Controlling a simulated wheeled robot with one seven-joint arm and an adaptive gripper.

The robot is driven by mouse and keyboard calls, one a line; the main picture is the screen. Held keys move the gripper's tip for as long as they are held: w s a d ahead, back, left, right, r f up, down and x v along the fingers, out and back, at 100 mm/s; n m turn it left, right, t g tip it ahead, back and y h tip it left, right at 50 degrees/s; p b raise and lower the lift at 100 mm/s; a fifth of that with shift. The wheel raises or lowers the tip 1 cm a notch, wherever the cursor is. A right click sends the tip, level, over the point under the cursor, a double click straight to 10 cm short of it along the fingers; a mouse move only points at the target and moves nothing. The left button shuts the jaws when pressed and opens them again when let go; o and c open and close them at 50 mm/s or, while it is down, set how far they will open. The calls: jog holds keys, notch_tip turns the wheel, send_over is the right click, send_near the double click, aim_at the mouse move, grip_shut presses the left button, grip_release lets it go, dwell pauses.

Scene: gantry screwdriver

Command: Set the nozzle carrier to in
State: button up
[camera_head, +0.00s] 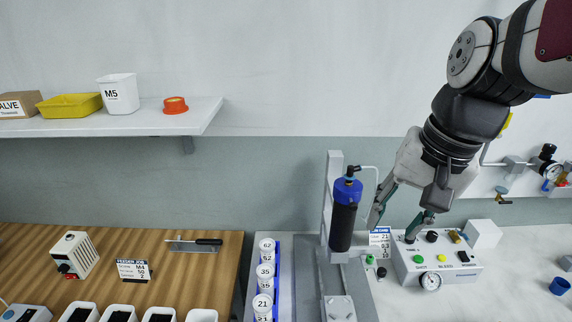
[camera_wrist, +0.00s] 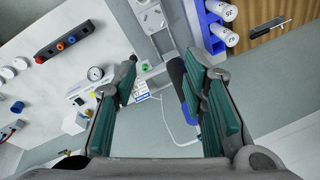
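A tall black cylinder with a blue cap (camera_head: 343,215) stands on a grey upright stand (camera_head: 334,185) at the middle of the bench. A thin white tube arches from its top. I cannot tell which part is the nozzle carrier or how it is set. My gripper (camera_head: 397,220) is open and empty, in the air to the right of the cylinder and above the control box (camera_head: 440,264). In the wrist view my fingers are spread wide, and the cylinder (camera_wrist: 177,72) shows beside the right finger, partly hidden by it. A job card (camera_head: 380,240) stands below the gripper.
The control box has a gauge (camera_head: 430,282), coloured buttons and a "BLEED" label. A row of white numbered bottles (camera_head: 266,270) stands left of the stand. A wooden board (camera_head: 200,270) with small trays lies further left. A shelf (camera_head: 150,120) is above. Pipe fittings hang at the right.

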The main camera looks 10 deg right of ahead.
jog(key=w+d+f+m+g+y+b, duration=0.1)
jog(key=w+d+f+m+b, duration=0.1)
jog(key=w+d+f+m, duration=0.45)
jog(key=m+y+b, duration=0.2)
jog(key=m+b, duration=0.1)
jog(key=m, duration=0.4)
send_near(382, 270)
jog(key=shift+g, duration=0.3)
jog(key=x, duration=0.8)
jog(key=shift+w+f+b, duration=0.3)
jog(key=shift+w, duration=0.05)
grip_shut()
